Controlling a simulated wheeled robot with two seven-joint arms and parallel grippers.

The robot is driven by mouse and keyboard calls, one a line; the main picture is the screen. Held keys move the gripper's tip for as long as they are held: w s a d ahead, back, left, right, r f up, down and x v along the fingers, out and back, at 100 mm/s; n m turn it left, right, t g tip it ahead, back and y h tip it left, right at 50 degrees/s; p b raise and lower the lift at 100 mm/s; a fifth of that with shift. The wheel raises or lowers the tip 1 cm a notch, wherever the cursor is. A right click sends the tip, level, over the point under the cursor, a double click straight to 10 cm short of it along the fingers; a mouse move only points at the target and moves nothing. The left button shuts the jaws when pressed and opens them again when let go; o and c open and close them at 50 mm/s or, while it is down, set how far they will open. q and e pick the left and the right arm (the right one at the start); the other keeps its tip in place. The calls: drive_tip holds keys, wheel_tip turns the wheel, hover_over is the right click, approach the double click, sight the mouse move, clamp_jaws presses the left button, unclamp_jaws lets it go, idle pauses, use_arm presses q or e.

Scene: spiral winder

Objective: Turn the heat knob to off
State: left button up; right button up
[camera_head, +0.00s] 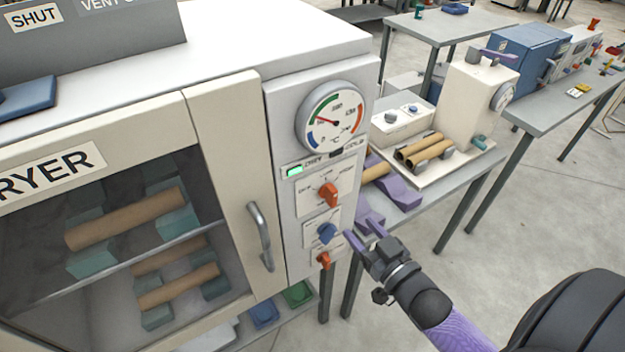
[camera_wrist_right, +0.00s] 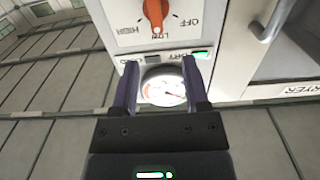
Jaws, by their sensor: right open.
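The dryer's control panel carries an orange knob (camera_head: 329,194) with marks OFF, LOW and HIGH around it, which fits the heat knob. It also shows at the top of the right wrist view (camera_wrist_right: 155,12), upside down, with its pointer apparently toward LOW. My right gripper (camera_head: 363,232) is open and empty, right of the panel and lower than this knob. In the right wrist view its two purple fingers (camera_wrist_right: 160,66) stand apart, with the round gauge seen between them. No finger touches the knob. My left gripper is not in view.
A blue knob (camera_head: 326,233) and a smaller orange knob (camera_head: 323,259) sit below. The gauge (camera_head: 333,118) and a green light (camera_head: 295,171) are above. The dryer door handle (camera_head: 262,236) juts out at left. A bench with cardboard tubes (camera_head: 424,149) stands behind, right of the panel.

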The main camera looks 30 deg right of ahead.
sight(335, 196)
drive_tip(key=w, duration=1)
drive_tip(key=shift+a+b, duration=0.1)
drive_tip(key=shift+b, duration=0.3)
clamp_jaws()
